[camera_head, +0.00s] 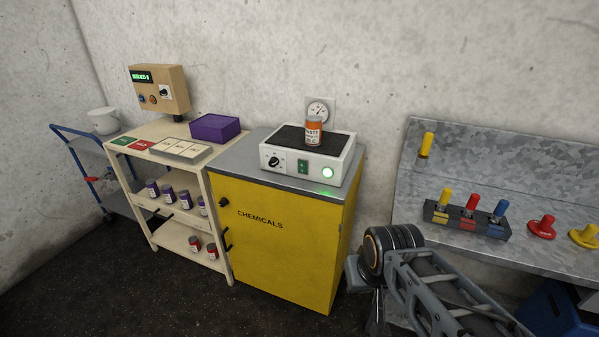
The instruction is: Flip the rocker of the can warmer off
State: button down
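The can warmer (348,165) is a white box with a dark top plate, standing on the grey top of the yellow cabinet. An orange can (312,131) labelled WASTE stands upright on the warmer's top plate. The rocker's exact tilt is too small to tell. My arm shows at the lower right, in front of and to the right of the cabinet. My gripper's fingers cannot be made out.
The yellow CHEMICALS cabinet (270,245) has black handles on its front. A cream shelf cart (180,195) holds several small cans and a purple box (215,127). A metal bench (545,245) at right bears a rack (466,220) of coloured-handled items. A gauge (319,109) is behind the can.

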aim_at(302, 166)
jog(key=i, duration=0.5)
jog(key=u, duration=1.6)
